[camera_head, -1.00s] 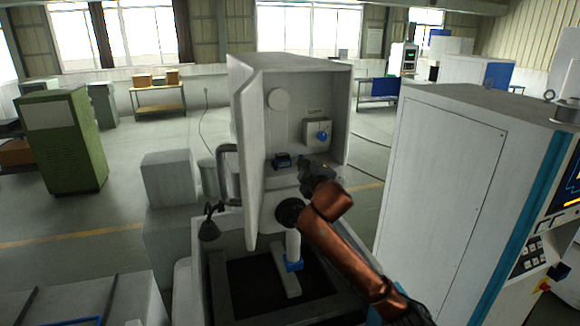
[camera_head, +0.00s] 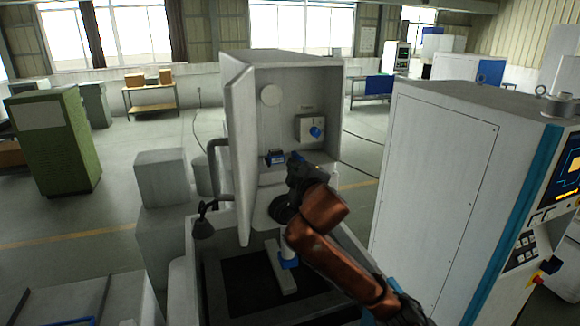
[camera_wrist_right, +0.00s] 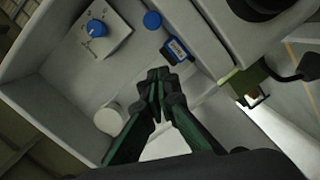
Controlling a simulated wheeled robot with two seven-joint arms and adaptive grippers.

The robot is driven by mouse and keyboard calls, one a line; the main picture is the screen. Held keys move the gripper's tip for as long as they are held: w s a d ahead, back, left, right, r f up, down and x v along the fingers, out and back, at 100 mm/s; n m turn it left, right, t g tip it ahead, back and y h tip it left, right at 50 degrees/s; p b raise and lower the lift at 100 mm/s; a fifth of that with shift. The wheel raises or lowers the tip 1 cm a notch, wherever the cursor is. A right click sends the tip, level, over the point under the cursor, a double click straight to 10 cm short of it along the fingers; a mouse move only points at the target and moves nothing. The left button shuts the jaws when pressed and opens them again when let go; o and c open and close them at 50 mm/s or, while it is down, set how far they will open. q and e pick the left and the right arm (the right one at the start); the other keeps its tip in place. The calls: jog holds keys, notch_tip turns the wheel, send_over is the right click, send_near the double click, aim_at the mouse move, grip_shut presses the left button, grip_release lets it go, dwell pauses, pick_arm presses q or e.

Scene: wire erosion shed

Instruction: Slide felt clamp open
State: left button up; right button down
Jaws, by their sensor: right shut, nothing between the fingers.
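A small dark block with a blue face (camera_head: 275,157), which looks like the felt clamp, sits low on the back wall inside the open white cabinet (camera_head: 337,120). It also shows in the right wrist view (camera_wrist_right: 177,50), just beyond the fingertips and slightly right of them. My right gripper (camera_head: 296,160) is shut and empty, just right of the block in the head view. In the wrist view its fingers (camera_wrist_right: 160,76) point toward the block, and a small gap seems to remain. My left gripper is not in view.
A blue knob (camera_head: 315,132) on a pale plate and a round white disc (camera_head: 271,95) are on the cabinet's back wall. The open door (camera_head: 240,150) stands at the left. A dark basin (camera_head: 235,285) lies below. A large white machine (camera_head: 435,180) stands at the right.

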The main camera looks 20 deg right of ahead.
jog(key=shift+s+a+r, duration=0.1)
jog(key=shift+s+a, duration=0.05)
jog(key=shift+s, duration=0.5)
jog(key=shift+s+a+r, duration=0.1)
jog(key=shift+s+a, duration=0.05)
jog(key=shift+s, duration=0.45)
jog(key=shift+d, duration=0.1)
